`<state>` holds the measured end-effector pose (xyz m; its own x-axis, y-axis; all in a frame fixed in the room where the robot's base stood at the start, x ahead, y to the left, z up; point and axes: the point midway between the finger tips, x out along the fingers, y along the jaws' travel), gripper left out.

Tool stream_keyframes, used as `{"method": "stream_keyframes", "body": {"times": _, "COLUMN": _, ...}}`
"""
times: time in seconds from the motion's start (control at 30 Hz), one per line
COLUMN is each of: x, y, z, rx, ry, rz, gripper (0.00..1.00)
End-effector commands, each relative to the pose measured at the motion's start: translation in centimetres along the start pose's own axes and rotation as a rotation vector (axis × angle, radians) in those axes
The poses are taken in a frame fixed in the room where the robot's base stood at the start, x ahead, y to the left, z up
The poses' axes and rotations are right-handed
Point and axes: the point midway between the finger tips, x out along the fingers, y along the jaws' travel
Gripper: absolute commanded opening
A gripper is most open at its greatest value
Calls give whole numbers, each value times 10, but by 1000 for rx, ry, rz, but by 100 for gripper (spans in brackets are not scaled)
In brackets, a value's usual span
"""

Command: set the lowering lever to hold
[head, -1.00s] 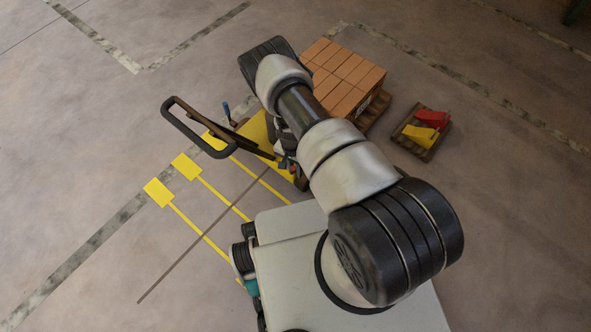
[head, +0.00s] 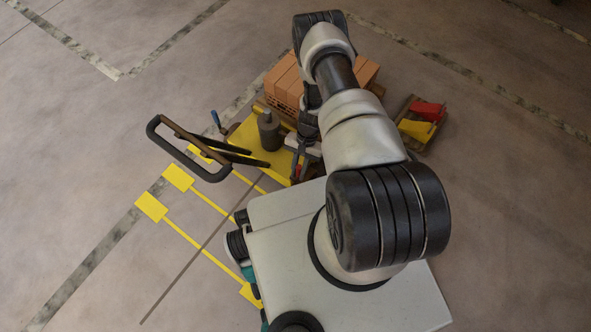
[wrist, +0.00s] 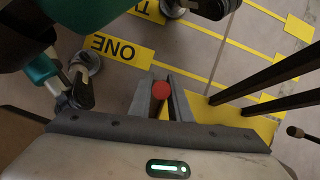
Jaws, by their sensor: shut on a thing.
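My gripper (wrist: 160,98) is shut on a lever with a round red knob (wrist: 161,90), which shows between the two grey fingers in the wrist view. In the head view my gripper (head: 298,168) is low beside the yellow truck body (head: 244,138), left of my forearm, and the knob is mostly hidden. The truck's black loop handle (head: 158,137) leans out to the left. I cannot read any lever position marks.
A blue-tipped lever (head: 216,119) and a grey cylinder (head: 268,131) stand on the truck. Bricks (head: 287,82) lie behind it. A small pallet (head: 411,142) holds red and yellow pieces. Yellow floor lines and signs (head: 178,177) lie left. Floor at far left is clear.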

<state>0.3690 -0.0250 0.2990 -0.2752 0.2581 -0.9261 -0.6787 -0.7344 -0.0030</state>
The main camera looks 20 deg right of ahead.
Motion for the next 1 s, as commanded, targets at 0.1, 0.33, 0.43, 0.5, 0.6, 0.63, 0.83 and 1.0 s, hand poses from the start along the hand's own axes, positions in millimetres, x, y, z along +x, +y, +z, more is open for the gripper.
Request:
{"method": "stream_keyframes", "body": {"times": 0.1, "x": 0, "y": 0, "z": -2, "rx": 0, "ry": 1, "rz": 0, "gripper": 0}}
{"method": "stream_keyframes", "body": {"times": 0.33, "x": 0, "y": 0, "z": -2, "rx": 0, "ry": 3, "rz": 0, "gripper": 29}}
{"method": "stream_keyframes", "body": {"times": 0.43, "x": -1, "y": 0, "z": -2, "rx": 0, "ry": 2, "rz": 0, "gripper": 36}}
{"method": "stream_keyframes", "body": {"times": 0.5, "x": -1, "y": 0, "z": -2, "rx": 0, "ry": 2, "rz": 0, "gripper": 36}}
{"method": "stream_keyframes", "body": {"times": 0.6, "x": -1, "y": 0, "z": -1, "rx": 0, "ry": 1, "rz": 0, "gripper": 36}}
{"method": "stream_keyframes", "body": {"times": 0.63, "x": -1, "y": 0, "z": -1, "rx": 0, "ry": 1, "rz": 0, "gripper": 36}}
{"method": "stream_keyframes", "body": {"times": 0.83, "x": -17, "y": -1, "z": -1, "rx": 0, "ry": 3, "rz": -1, "gripper": 36}}
{"method": "stream_keyframes", "body": {"times": 1.0, "x": -54, "y": -1, "z": -1, "rx": 0, "ry": 4, "rz": -2, "gripper": 36}}
